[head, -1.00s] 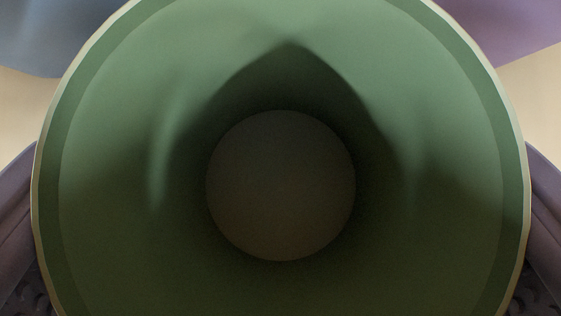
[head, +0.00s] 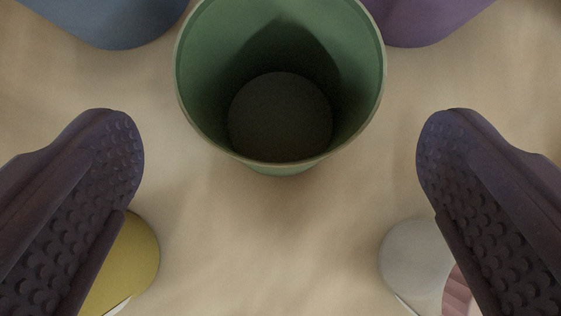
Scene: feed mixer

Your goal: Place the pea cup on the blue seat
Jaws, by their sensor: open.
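The pea cup is the green round cup (head: 279,163), open at the top and empty as far as I see, with a dark round bottom. It stands upright on the pale beige surface, at the top middle of the head view. My gripper (head: 280,135) is open, its two dark studded fingers wide apart at left and right. The cup lies beyond and between the fingertips, with clear gaps on both sides and no contact. A muted blue rounded thing (head: 105,25) is cut off at the top left; I cannot tell whether it is the blue seat.
A purple rounded thing (head: 425,20) is cut off at the top right. A yellow round thing (head: 135,262) is partly behind the left finger. A whitish round thing (head: 412,258) and a pink ribbed thing (head: 458,297) are by the right finger. The beige surface (head: 275,250) between the fingers is clear.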

